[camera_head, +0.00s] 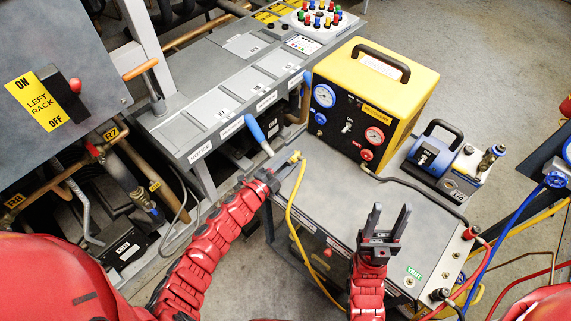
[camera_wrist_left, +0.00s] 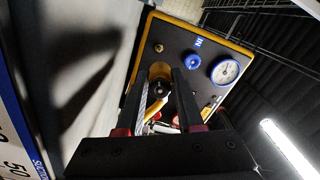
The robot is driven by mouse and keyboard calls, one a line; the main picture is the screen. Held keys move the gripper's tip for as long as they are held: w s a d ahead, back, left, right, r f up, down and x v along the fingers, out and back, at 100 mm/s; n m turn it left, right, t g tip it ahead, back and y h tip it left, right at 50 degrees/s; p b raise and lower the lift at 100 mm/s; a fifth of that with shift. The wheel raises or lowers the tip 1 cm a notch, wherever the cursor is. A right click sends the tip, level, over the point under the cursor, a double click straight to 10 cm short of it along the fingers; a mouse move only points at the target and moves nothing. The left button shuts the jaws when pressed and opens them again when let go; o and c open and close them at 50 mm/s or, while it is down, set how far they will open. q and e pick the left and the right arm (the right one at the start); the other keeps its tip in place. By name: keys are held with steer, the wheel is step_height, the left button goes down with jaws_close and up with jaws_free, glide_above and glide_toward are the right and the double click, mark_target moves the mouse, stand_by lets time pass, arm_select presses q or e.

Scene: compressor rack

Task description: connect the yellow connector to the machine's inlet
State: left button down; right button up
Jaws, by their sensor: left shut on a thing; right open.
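The yellow connector (camera_head: 296,157) is at the tip of my left gripper (camera_head: 274,176), with its yellow hose hanging down over the cart's edge. In the left wrist view the connector (camera_wrist_left: 160,73) sits between the two shut fingers (camera_wrist_left: 165,92), its end pointing at the machine. The machine (camera_head: 407,98) is a yellow box with a black front, gauges and knobs. The wrist view shows its front with an "IN" label, a blue knob (camera_wrist_left: 192,61) and a small brass fitting (camera_wrist_left: 159,48), apart from the connector. My right gripper (camera_head: 384,222) is open and empty above the cart top.
The grey cart top (camera_head: 330,195) is mostly clear in front of the machine. A blue pump (camera_head: 436,158) stands right of it, with a black hose between. A blue-handled lever (camera_head: 257,132) on the grey rack is close to my left gripper.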

arm_select(q)
steer(key=x, duration=0.8)
steer(key=shift+w+d+f+b, duration=0.15)
steer(key=shift+w+f+b, duration=0.1)
steer(key=shift+b, duration=0.35)
steer(key=shift+w+d+r, duration=0.1)
steer(key=shift+w+d, duration=0.2)
steer(key=shift+w, duration=0.05)
steer(key=shift+s+a, duration=0.1)
steer(key=shift+w+b, duration=0.3)
steer(key=shift+b, duration=0.2)
jaws_free()
steer(key=shift+s, duration=0.1)
stand_by(0.5)
